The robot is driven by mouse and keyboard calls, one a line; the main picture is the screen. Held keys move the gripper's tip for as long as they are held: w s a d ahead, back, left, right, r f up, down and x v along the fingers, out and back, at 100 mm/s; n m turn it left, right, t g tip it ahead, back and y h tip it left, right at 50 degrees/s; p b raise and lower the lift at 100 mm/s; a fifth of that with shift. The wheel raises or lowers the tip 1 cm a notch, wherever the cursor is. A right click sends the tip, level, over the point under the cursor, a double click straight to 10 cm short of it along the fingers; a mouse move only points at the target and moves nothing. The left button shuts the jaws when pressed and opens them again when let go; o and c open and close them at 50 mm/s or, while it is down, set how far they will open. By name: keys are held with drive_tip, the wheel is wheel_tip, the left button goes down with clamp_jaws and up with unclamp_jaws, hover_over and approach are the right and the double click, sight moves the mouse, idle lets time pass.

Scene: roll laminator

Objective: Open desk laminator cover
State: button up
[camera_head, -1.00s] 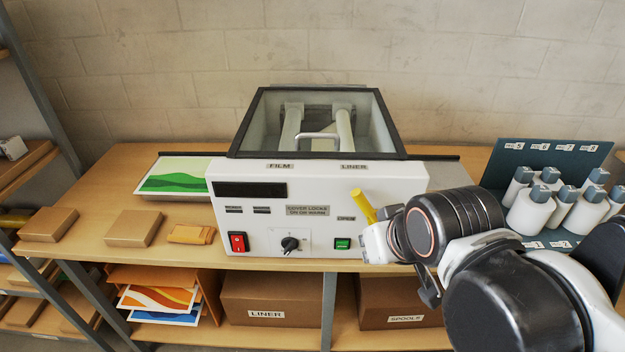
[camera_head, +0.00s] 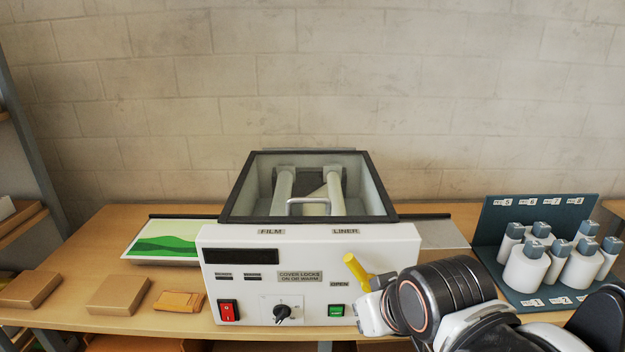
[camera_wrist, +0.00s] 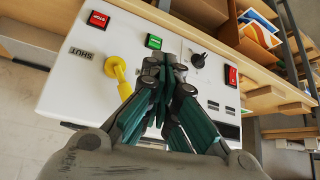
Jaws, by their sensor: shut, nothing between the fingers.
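The white desk laminator (camera_head: 310,250) stands on the bench in the head view. Its black-framed clear cover (camera_head: 390,215) lies down over the rollers, with a pale handle (camera_head: 308,202) near its front edge. A yellow lever (camera_head: 355,268) sits at the right of the front panel, beside the OPEN label (camera_head: 339,284). In the wrist view the yellow lever (camera_wrist: 117,72) is beside the SHUT label (camera_wrist: 81,52). My gripper (camera_wrist: 165,64) is shut and empty in front of the panel, near the green button (camera_wrist: 154,42), to the right of the lever. Its fingertips are hidden in the head view.
The panel has a red rocker switch (camera_head: 228,311) and a dial (camera_head: 282,312). A rack of white bottles (camera_head: 525,265) stands to the right, near my arm. A green print (camera_head: 165,240) and cardboard pieces (camera_head: 118,294) lie to the left. A wall is behind.

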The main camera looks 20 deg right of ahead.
drive_tip(key=o, duration=0.4)
drive_tip(key=shift+r, duration=0.15)
drive_tip(key=o, duration=0.3)
drive_tip(key=w+r+n+g+p, duration=0.1)
drive_tip(key=w+r+n+p, duration=0.2)
drive_tip(key=r+p, duration=0.4)
wheel_tip(320, 180, up, 2)
drive_tip(key=shift+w+a, duration=0.3)
drive_tip(key=shift+w, duration=0.55)
wheel_tip(320, 180, up, 15)
drive_tip(key=n+g+p, duration=0.4)
drive_tip(key=n+p, duration=0.8)
drive_tip(key=p, duration=0.8)
hover_over(307, 200)
drive_tip(key=s, duration=0.2)
drive_tip(key=shift+h, duration=0.3)
drive_tip(key=f, duration=0.4)
drive_tip(key=w+f, duration=0.1)
drive_tip(key=f, duration=0.4)
drive_tip(key=w+f, duration=0.1)
drive_tip(key=f, duration=0.3)
drive_tip(key=shift+f+p, duration=0.2)
drive_tip(key=shift+p, duration=0.1)
drive_tip(key=shift+c, duration=0.2)
clamp_jaws()
